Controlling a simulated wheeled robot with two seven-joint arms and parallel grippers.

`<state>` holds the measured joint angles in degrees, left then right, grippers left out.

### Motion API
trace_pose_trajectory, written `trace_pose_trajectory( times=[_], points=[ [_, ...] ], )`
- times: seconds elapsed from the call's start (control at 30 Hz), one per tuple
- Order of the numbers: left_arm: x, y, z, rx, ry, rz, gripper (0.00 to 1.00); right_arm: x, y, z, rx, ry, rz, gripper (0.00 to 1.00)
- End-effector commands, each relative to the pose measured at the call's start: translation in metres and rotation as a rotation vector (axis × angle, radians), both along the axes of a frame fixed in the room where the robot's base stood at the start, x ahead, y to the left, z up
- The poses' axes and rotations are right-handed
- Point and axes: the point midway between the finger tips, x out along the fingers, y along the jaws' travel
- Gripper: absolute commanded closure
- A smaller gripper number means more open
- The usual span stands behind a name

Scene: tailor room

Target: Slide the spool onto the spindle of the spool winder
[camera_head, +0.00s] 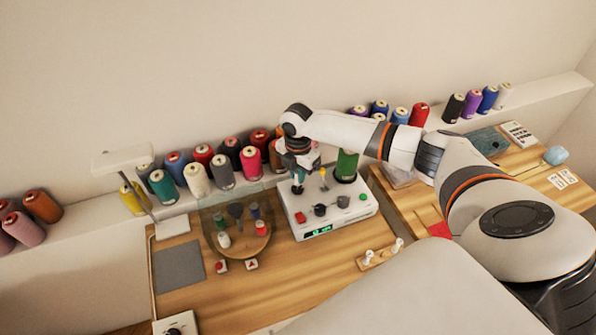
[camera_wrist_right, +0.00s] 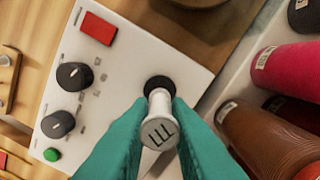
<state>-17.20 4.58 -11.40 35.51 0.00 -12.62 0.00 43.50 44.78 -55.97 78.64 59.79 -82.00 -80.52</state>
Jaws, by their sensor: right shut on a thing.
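The spool winder is a white box (camera_head: 335,213) on the wooden table, with a red button, dark knobs, a green button and a lit green display. It also shows in the right wrist view (camera_wrist_right: 112,62). My right gripper (camera_head: 298,187) is over its left part, pointing down. In the right wrist view, its teal fingers (camera_wrist_right: 158,140) are shut on a small white spool (camera_wrist_right: 160,133) with dark marks on its end. The spool is in line with a black round seat (camera_wrist_right: 158,85) on the winder. The spindle is hidden; I cannot tell whether the spool is around it. My left gripper is out of view.
Several thread cones line the wall ledge; a red cone (camera_wrist_right: 292,75) is close in the right wrist view. A green cone (camera_head: 346,165) stands behind the winder. A round wooden stand (camera_head: 254,247) with small spools is to its left. A wooden peg holder (camera_head: 380,255) lies in front.

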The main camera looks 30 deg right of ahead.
Motion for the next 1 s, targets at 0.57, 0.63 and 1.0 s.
trace_pose_trajectory(
  times=[0.57, 0.63, 1.0],
  points=[
    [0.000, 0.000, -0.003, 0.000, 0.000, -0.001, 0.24, 0.000, 0.000, -0.006, 0.000, 0.001, 0.000, 1.00],
    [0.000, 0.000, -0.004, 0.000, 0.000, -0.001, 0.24, 0.000, 0.000, -0.008, 0.001, 0.001, 0.000, 1.00],
    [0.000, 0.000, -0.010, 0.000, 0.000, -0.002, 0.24, 0.000, 0.000, -0.021, 0.001, 0.001, 0.001, 1.00]
  ],
)
